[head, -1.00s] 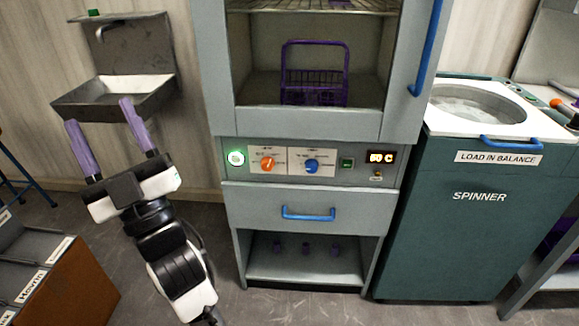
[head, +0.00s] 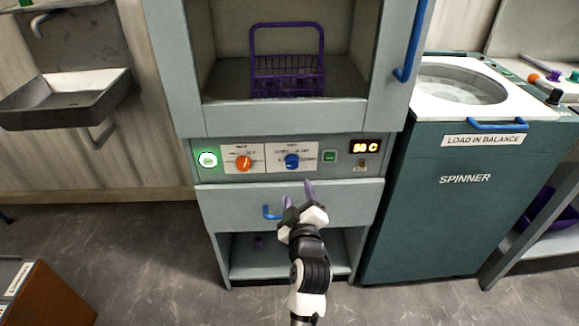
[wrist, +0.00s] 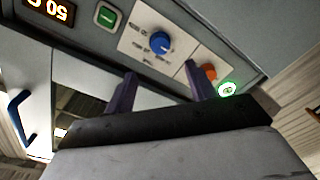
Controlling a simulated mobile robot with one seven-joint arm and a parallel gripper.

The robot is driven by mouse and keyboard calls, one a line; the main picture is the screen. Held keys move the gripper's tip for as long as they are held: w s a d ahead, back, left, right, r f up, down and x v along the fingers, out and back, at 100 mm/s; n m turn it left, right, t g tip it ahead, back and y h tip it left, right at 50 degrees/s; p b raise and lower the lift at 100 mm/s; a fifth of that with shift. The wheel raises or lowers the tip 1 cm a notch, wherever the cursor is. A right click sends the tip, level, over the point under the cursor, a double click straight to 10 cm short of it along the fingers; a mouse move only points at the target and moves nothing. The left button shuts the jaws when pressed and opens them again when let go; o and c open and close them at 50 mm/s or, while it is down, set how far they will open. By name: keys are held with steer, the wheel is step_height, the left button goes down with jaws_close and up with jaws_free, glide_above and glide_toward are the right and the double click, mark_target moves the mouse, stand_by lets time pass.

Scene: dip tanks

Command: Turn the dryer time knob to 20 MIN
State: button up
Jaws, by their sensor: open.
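The dryer panel (head: 213,171) carries an orange knob (head: 243,163) on the left and a blue knob (head: 291,161) on the right, each on a white label plate. The label print is too small to read surely, so I cannot tell which knob sets time. My gripper (head: 298,193), with purple fingers, is open and empty in front of the drawer, just below the blue knob. In the wrist view the blue knob (wrist: 161,43) lies beyond the gap between the fingertips (wrist: 160,72), apart from them. The orange knob (wrist: 208,72) is partly hidden by one finger.
A round lit green button (head: 208,160), a green switch (head: 330,156) and a temperature display (head: 365,147) flank the knobs. A blue drawer handle (head: 270,212) is partly behind my gripper. A purple basket (head: 287,77) stands in the dryer; the spinner (head: 440,220) is right.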

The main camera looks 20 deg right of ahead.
mark_target(292, 165)
steer(key=p+x, duration=0.1)
steer(key=x, duration=0.9)
steer(key=shift+w+p, duration=0.3)
steer(key=shift+w, duration=0.05)
steer(key=c, duration=1)
steer(key=shift+o, duration=0.2)
